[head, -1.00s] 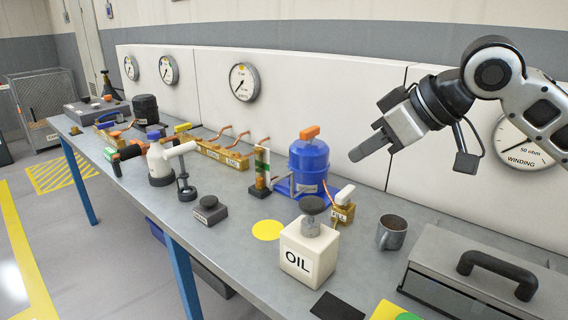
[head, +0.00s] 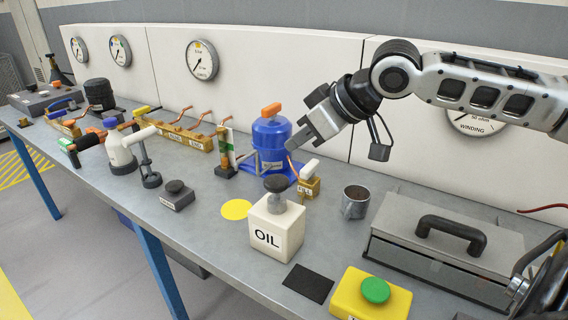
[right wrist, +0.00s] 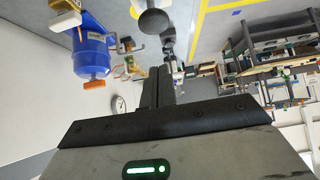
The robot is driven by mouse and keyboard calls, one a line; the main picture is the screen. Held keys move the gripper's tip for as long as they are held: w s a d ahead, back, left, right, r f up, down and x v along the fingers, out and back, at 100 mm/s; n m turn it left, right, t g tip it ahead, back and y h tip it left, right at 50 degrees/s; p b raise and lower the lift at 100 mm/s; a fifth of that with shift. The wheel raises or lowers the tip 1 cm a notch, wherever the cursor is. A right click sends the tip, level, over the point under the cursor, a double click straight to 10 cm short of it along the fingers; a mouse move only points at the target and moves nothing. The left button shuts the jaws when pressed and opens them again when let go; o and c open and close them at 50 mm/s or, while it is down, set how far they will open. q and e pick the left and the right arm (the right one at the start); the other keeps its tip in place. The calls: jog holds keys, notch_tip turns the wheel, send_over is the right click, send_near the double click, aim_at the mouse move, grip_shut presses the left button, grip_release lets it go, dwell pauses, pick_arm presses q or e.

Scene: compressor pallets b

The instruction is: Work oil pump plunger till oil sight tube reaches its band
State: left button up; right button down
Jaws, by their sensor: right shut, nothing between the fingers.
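The oil pump (head: 276,230) is a white block marked OIL on the bench, with a black round plunger knob (head: 277,184) standing up on a grey stem. My right gripper (head: 292,146) is shut and empty, above and slightly right of the knob in the head view, apart from it. In the right wrist view its fingers (right wrist: 159,86) are together and a dark round knob (right wrist: 152,22) shows beyond them. The oil sight tube (head: 227,148), with a green band, stands left of the blue compressor (head: 271,140); its oil level is too small to read. My left gripper is not in view.
A brass valve block (head: 308,185) with a white handle stands behind the pump. A metal cup (head: 355,202), a grey toolbox (head: 440,255) and a yellow box with a green button (head: 372,297) are to the right. A flat yellow disc (head: 236,209) lies left of the pump.

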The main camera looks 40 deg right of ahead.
aim_at(287, 183)
jog(key=x, duration=0.4)
jog(key=shift+w+f+b, duration=0.1)
jog(key=shift+f+b, duration=0.2)
jog(key=shift+b, duration=0.05)
notch_tip(287, 183, down, 2)
jog(key=shift+a+f, duration=0.1)
jog(key=shift+f, duration=0.65)
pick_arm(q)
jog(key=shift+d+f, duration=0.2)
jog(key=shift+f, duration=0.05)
pick_arm(e)
jog(key=shift+f, duration=0.1)
pick_arm(q)
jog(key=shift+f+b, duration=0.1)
jog(key=shift+b, duration=0.2)
pick_arm(e)
jog(key=shift+f, duration=0.1)
